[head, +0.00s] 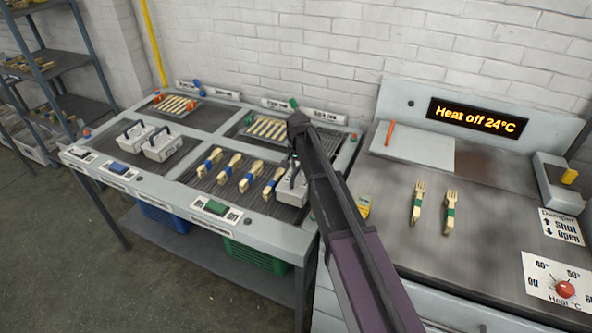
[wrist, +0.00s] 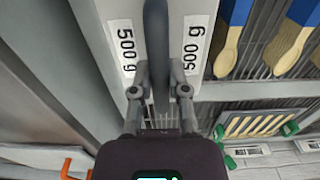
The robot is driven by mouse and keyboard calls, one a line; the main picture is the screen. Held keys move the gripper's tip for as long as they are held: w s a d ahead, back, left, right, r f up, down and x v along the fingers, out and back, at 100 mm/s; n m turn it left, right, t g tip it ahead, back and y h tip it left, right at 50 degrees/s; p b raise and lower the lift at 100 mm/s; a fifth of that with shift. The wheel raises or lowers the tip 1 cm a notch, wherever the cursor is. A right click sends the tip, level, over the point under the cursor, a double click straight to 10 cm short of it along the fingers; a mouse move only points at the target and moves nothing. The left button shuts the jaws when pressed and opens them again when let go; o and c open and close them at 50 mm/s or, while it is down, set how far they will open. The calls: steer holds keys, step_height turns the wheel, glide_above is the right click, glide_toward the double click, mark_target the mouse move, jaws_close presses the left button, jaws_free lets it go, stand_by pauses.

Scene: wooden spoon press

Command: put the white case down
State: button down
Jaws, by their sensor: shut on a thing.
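The white case (head: 291,191) is at the right end of the front right bay of the table, beside the spoons. My arm hides part of it. In the wrist view the white case (wrist: 121,32) fills the upper middle, with "500 g" labels on both sides of its dark handle (wrist: 156,40). My gripper (head: 295,160) is above the case; in the wrist view my gripper (wrist: 161,90) is shut on the handle. Whether the case touches the bay floor cannot be told.
Several blue-banded wooden spoons (head: 252,177) lie left of the case. Two more white cases (head: 162,145) stand in the front left bay. A press bench (head: 400,250) with two forks (head: 449,212) stands at right. A white brick wall is behind.

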steer(key=shift+r+p, duration=3.7)
steer(key=shift+r, duration=0.35)
steer(key=shift+r, duration=0.15)
steer(key=shift+r+p, duration=2.8)
steer(key=shift+p, duration=0.2)
steer(key=shift+s, duration=0.15)
